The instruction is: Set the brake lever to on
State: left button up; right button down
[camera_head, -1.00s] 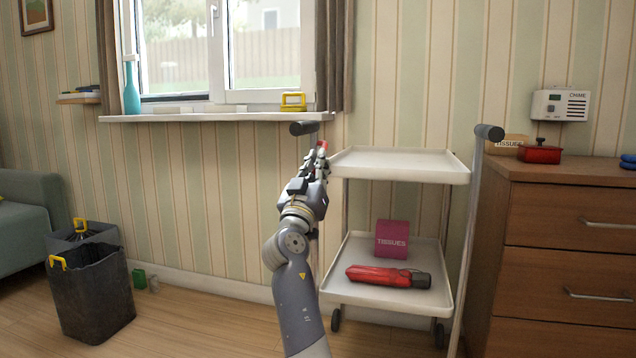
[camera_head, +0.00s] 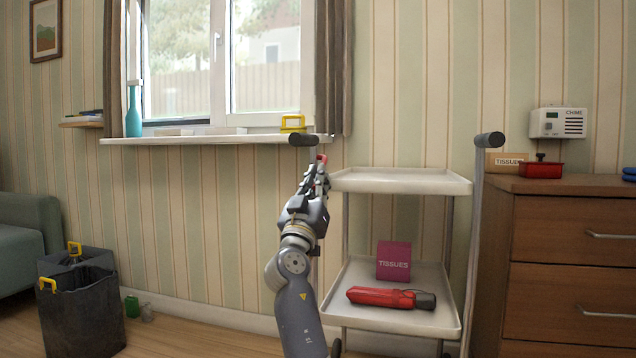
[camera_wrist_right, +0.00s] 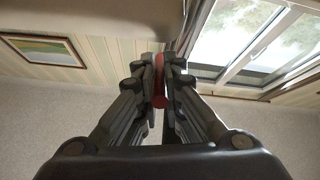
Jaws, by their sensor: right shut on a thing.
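The white two-shelf trolley (camera_head: 400,182) stands in front of the wall, with grey-capped handles on posts at its left and right. My right gripper (camera_head: 316,172) is at the trolley's left post, just below the left handle (camera_head: 303,140). It is shut on the red brake lever (camera_head: 322,158), whose red end shows above the fingers. In the right wrist view the red lever (camera_wrist_right: 159,78) lies between both fingers. The lower part of the lever is hidden by my gripper. My left gripper is not in view.
A tissue box (camera_head: 394,262) and a red torch-like object (camera_head: 380,297) lie on the trolley's lower shelf. A wooden drawer chest (camera_head: 560,240) stands close on the right. The windowsill (camera_head: 210,139) is behind my gripper. Dark bins (camera_head: 82,310) stand at the left.

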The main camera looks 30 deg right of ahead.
jog(key=c, duration=1.7)
grip_release()
jog(key=shift+o, duration=0.2)
jog(key=v, duration=1.2)
jog(key=shift+a, duration=0.1)
